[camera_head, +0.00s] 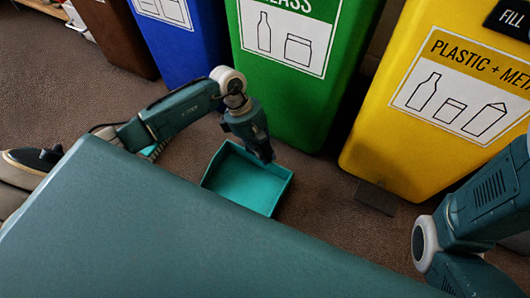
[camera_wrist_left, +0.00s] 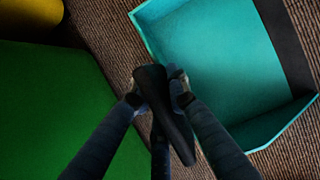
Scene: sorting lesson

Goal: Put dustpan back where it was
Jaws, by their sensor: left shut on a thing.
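The dustpan is a turquoise open pan (camera_head: 240,182) in the middle of the head view, in front of the green bin. It also fills the upper right of the left wrist view (camera_wrist_left: 215,60). My left gripper (camera_head: 262,153) reaches down at the pan's right rear side. In the left wrist view its fingers (camera_wrist_left: 157,90) are closed around the black handle (camera_wrist_left: 178,135) beside the pan. I cannot tell whether the pan touches the floor. My right arm shows at the right edge of the head view; its gripper is out of view.
A blue bin (camera_head: 187,65), a green glass bin (camera_head: 300,105) and a yellow plastic and metal bin (camera_head: 400,150) stand in a row behind the dustpan. A brown bin (camera_head: 118,35) is at the far left.

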